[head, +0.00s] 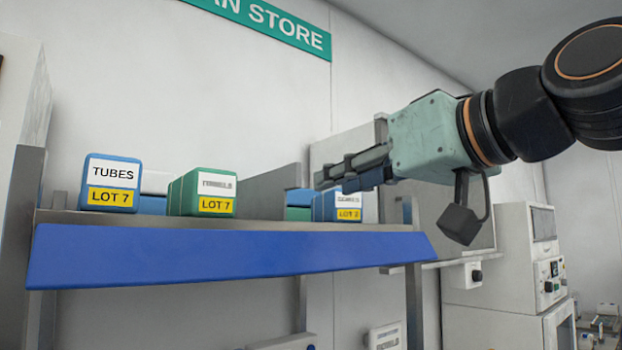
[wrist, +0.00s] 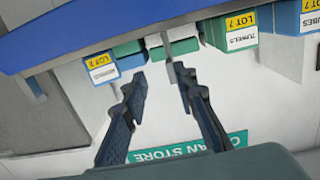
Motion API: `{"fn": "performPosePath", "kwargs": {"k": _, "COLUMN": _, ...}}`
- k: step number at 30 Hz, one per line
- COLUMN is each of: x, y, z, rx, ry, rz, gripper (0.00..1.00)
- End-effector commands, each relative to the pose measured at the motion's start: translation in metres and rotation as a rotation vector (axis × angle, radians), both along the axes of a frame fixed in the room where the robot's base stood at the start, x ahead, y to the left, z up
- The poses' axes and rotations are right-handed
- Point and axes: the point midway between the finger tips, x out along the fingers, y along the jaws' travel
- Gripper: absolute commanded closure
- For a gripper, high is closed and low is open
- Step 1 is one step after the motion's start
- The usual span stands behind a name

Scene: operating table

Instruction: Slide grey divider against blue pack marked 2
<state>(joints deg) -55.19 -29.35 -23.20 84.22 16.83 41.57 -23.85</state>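The grey divider (head: 277,195) stands upright on the shelf in the head view, between the green LOT 7 pack and the blue pack. My gripper (head: 326,181) is in front of and partly over the blue pack in the head view. In the wrist view its fingers (wrist: 159,76) are apart with nothing held between them.
A blue TUBES LOT 7 pack (head: 111,183) and a green LOT 7 pack (head: 206,191) stand left of the divider. More green and blue packs show behind. The shelf has a blue front strip (head: 230,248) and a grey upright (head: 22,200) at left.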

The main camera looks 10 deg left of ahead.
Motion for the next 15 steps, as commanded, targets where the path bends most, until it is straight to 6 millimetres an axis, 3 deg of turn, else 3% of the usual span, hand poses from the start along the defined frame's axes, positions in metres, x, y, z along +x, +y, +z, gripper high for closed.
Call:
{"fn": "performPosePath", "kwargs": {"k": 3, "x": -0.005, "y": 0.006, "z": 0.026, "rx": 0.035, "ry": -0.052, "rz": 0.034, "gripper": 0.74}}
{"fn": "performPosePath", "kwargs": {"k": 6, "x": -0.007, "y": 0.008, "z": 0.036, "rx": 0.047, "ry": -0.071, "rz": 0.045, "gripper": 0.74}}
{"fn": "performPosePath", "kwargs": {"k": 15, "x": 0.019, "y": 0.04, "z": 0.039, "rx": 0.046, "ry": -0.071, "rz": 0.048, "gripper": 0.74}}
